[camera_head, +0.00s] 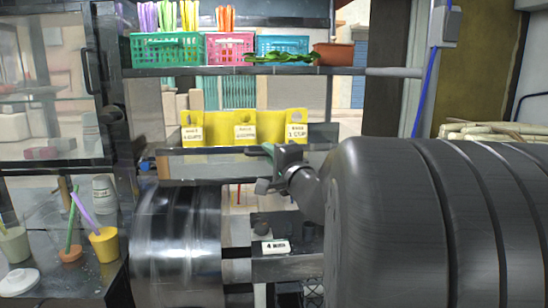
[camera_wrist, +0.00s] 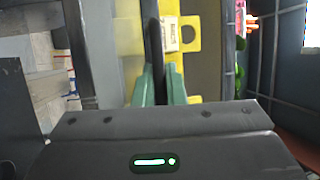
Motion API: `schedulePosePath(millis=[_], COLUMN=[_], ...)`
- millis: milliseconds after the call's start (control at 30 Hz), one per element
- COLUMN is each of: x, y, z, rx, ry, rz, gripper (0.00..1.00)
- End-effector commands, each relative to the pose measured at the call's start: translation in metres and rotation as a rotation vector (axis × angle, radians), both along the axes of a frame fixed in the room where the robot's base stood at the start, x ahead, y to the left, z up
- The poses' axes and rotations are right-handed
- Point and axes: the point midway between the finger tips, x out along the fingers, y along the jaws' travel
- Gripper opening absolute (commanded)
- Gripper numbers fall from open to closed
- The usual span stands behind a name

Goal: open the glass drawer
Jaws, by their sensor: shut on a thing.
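A dark-framed, glass-like panel (camera_head: 205,167) sits in the middle of the head view, below a yellow panel with white labels (camera_head: 215,130). I take it for the glass drawer. Its dark upper rail (camera_head: 210,150) runs left to right. My gripper (camera_head: 268,150) is at the right part of this rail. In the wrist view my gripper (camera_wrist: 163,85) has its green fingers on either side of a thin dark bar (camera_wrist: 154,45), shut on it. The yellow panel (camera_wrist: 180,35) shows behind. My arm hides the right end of the frame.
A shelf (camera_head: 250,71) with green (camera_head: 165,50), pink (camera_head: 228,48) and blue baskets is above. A glass cabinet (camera_head: 50,80) stands at left, over a counter with cups (camera_head: 103,243). A shiny metal drum (camera_head: 178,240) is below the frame.

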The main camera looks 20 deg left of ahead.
Motion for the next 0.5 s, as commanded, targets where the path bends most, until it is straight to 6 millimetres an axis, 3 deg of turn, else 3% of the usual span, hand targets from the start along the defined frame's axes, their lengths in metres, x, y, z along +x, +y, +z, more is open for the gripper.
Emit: schedulePosePath(millis=[200, 500], x=[-0.012, -0.015], y=[-0.006, -0.008], z=[-0.001, 0.0], rx=[-0.001, -0.001], ry=[0.001, 0.001], rz=[-0.001, -0.001], gripper=[0.0, 0.0])
